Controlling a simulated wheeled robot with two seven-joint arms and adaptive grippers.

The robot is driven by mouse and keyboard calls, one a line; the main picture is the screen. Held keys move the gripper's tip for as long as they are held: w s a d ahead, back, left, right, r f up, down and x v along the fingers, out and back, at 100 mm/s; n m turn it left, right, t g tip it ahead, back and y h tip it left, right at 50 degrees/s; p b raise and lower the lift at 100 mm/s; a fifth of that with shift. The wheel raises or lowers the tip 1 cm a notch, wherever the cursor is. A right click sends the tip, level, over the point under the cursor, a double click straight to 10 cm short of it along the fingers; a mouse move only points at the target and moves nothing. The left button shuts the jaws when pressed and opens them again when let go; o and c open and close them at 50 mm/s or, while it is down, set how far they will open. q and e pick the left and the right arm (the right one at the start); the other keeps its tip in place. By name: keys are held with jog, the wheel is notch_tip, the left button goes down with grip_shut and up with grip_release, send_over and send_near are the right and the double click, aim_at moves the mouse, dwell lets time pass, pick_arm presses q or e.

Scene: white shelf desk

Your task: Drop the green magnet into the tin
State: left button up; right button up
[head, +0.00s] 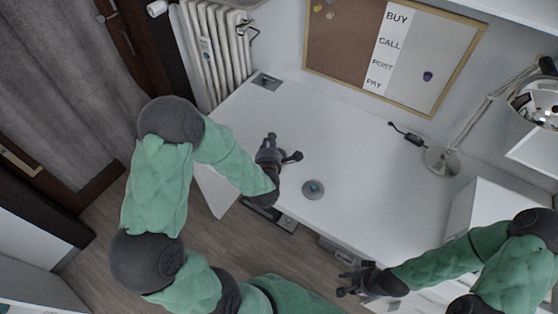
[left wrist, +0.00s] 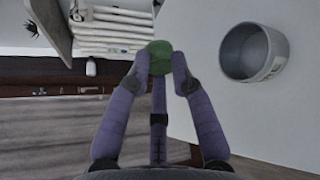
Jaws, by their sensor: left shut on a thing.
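The green magnet (left wrist: 159,56) is a small rounded piece pinched between the purple fingertips of my left gripper (left wrist: 160,68) in the left wrist view. In the head view my left gripper (head: 284,148) is above the white desk, and I cannot make out the magnet there. The tin (left wrist: 235,75) is a round grey open container at the right of the left wrist view, apart from the fingers. My right gripper (head: 341,284) looks open and empty by the desk's front edge.
The white desk (head: 350,145) is mostly bare around the tin. A lamp (head: 441,160) and a small dark object with a cable (head: 408,134) stand at the back right. A pinboard (head: 337,47) hangs behind, and a radiator (head: 218,50) is at the back left.

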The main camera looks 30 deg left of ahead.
pick_arm(q)
notch_tip(320, 180, down, 4)
jog(key=shift+f+b, duration=0.1)
jog(key=shift+b, duration=0.85)
jog(key=o, duration=0.9)
jog(key=shift+s, duration=0.1)
jog(key=v, duration=1.1)
jog(key=shift+s+d, duration=0.2)
jog(key=shift+s, duration=0.1)
